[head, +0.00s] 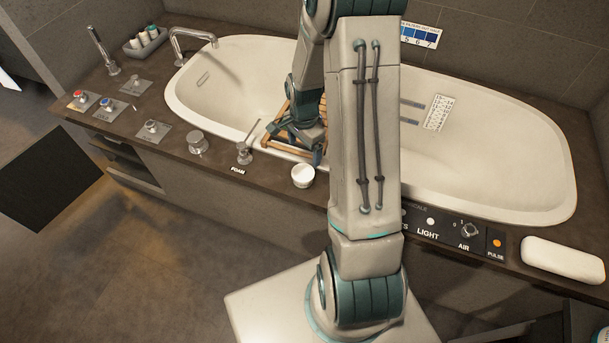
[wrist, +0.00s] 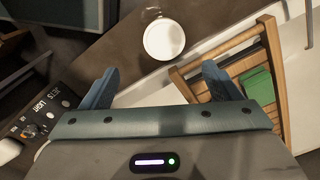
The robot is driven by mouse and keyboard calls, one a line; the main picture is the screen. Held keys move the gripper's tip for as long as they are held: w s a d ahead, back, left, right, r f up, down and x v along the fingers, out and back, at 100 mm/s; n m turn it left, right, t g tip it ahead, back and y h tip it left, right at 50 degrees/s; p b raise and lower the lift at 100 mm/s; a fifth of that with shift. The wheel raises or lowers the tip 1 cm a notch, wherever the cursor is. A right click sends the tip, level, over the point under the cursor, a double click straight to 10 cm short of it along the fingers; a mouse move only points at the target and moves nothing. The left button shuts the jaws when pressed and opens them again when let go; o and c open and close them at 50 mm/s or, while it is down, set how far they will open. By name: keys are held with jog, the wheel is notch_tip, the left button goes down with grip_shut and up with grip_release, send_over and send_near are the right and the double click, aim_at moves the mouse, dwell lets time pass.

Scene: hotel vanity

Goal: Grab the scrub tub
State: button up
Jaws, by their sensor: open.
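The scrub tub is most likely the small white round tub (head: 303,175) on the front edge of the vanity counter, just left of my arm. It also shows in the wrist view (wrist: 164,39), seen from above, beyond the fingertips. My gripper (wrist: 160,88) is open, with its two blue-grey fingers apart and nothing between them. In the head view my gripper is partly hidden by my arm, near the wooden rack on the bath. The tub stands apart from the fingers.
A slatted wooden rack (wrist: 240,75) with a green item (wrist: 257,86) lies across the bath (head: 460,150) beside my gripper. A foam dispenser (head: 244,152) stands left of the tub. A control panel (head: 450,232) and a white pillow-like item (head: 562,260) are to the right.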

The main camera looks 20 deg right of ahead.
send_over(303, 172)
jog(key=f, duration=0.7)
jog(key=shift+s+a, duration=0.3)
jog(key=shift+w+d+f, duration=0.15)
jog(key=shift+f, duration=1.5)
jog(key=shift+w+d+f, duration=0.15)
jog(key=shift+f, duration=1.45)
jog(key=c, duration=1)
